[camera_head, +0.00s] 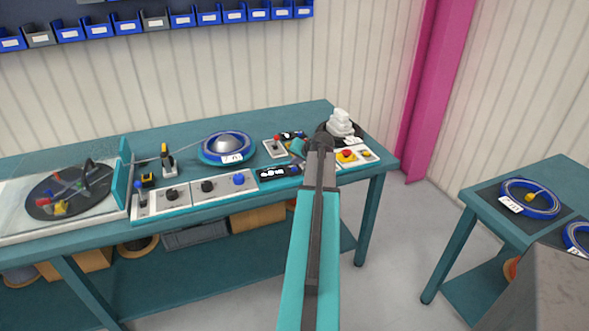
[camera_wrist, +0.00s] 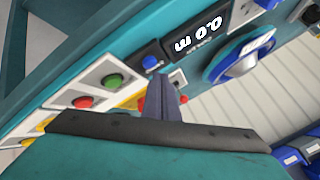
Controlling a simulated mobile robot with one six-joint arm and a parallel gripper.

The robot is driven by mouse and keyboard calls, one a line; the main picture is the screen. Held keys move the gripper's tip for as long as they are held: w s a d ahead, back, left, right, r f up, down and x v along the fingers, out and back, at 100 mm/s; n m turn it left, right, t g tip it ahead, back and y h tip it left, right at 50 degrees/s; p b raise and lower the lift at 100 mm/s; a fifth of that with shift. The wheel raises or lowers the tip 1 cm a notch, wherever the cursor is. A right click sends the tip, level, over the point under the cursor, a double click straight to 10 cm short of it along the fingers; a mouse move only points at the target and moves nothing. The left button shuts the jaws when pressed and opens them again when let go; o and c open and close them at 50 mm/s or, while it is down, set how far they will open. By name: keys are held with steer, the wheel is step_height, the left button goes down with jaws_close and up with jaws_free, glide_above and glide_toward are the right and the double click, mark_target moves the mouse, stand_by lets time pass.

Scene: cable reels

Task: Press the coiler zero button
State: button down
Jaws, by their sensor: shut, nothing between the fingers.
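A dark counter panel with a display (camera_wrist: 192,38) shows in the wrist view, its figures upside down and seeming to read 0.0 m. A small blue button (camera_wrist: 150,62) sits on that panel beside the display. My gripper (camera_wrist: 160,80) is shut and empty, its fingertips close below the blue button in the picture. I cannot tell whether they touch it. In the head view the display (camera_head: 272,173) is at the bench's front edge, with the blue button (camera_head: 295,169) at its right end. My arm hides part of the area, and the fingertips are not clear there.
A green button (camera_wrist: 112,80) and a red button (camera_wrist: 83,103) sit beside the panel. A blue reel (camera_head: 226,148) lies on the bench behind it. A red-knobbed lever (camera_head: 276,144) stands near my arm. A side table (camera_head: 480,195) holds more reels at the right.

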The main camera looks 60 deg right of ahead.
steer(key=shift+r, duration=0.1)
steer(key=shift+r+p, duration=1.25)
steer(key=shift+r, duration=1.15)
